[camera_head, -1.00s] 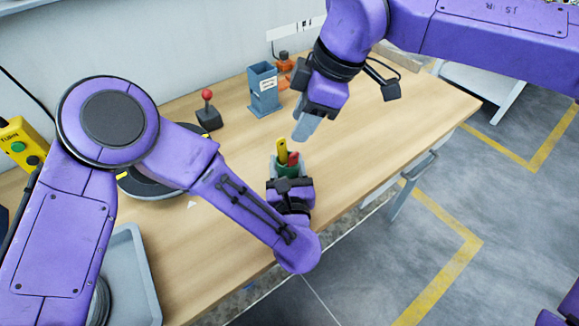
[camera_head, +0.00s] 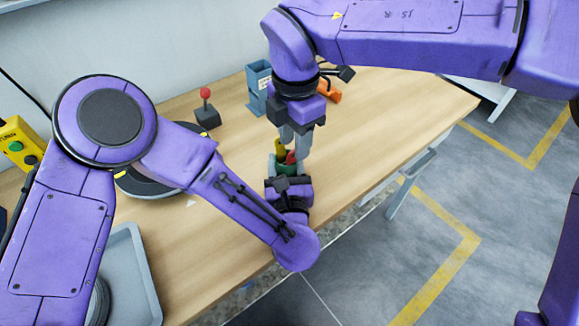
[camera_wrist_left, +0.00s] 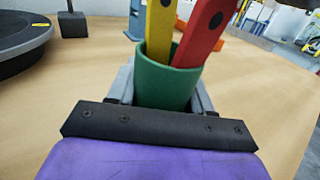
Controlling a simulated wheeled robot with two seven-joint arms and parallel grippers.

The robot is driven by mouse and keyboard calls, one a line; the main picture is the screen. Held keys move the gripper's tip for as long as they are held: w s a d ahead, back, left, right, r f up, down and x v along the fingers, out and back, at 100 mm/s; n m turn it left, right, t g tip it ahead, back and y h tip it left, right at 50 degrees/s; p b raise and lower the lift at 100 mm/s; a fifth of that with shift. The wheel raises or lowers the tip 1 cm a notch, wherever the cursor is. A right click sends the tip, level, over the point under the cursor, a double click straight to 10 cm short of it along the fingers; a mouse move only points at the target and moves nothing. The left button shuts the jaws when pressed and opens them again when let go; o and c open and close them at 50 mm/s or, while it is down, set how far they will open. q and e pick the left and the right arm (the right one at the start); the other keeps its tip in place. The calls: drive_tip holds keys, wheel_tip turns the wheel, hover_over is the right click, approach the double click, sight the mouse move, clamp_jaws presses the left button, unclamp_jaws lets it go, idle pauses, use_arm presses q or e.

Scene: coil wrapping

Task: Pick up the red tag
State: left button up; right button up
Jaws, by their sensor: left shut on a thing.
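The red tag (camera_head: 291,157) stands upright beside a yellow tag (camera_head: 280,147) in a green cup (camera_head: 286,169). In the left wrist view the red tag (camera_wrist_left: 206,32) leans right and the yellow tag (camera_wrist_left: 160,28) is left of it; both rise out of the cup (camera_wrist_left: 165,82). My left gripper (camera_head: 287,174) is shut on the cup, with a finger on each side. My right gripper (camera_head: 295,145) points down just above the cup, its two fingers apart around the upper part of the tags. Contact with the red tag cannot be told.
A blue-grey holder (camera_head: 259,85) and a red-knobbed joystick (camera_head: 206,108) stand behind. An orange item (camera_head: 329,91) lies past my right gripper. A dark round turntable (camera_head: 150,182) and a grey tray (camera_head: 127,270) are at left. The table's right part (camera_head: 400,110) is clear.

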sight(291, 152)
use_arm(q)
drive_tip(key=shift+a, duration=0.1)
use_arm(e)
drive_tip(key=f, duration=0.3)
drive_tip(key=shift+a+f, duration=0.3)
drive_tip(key=shift+a, duration=0.05)
drive_tip(key=c, duration=0.4)
clamp_jaws()
drive_tip(key=shift+r, duration=0.1)
use_arm(q)
drive_tip(key=o, duration=1.1)
use_arm(e)
wheel_tip(291, 152, up, 18)
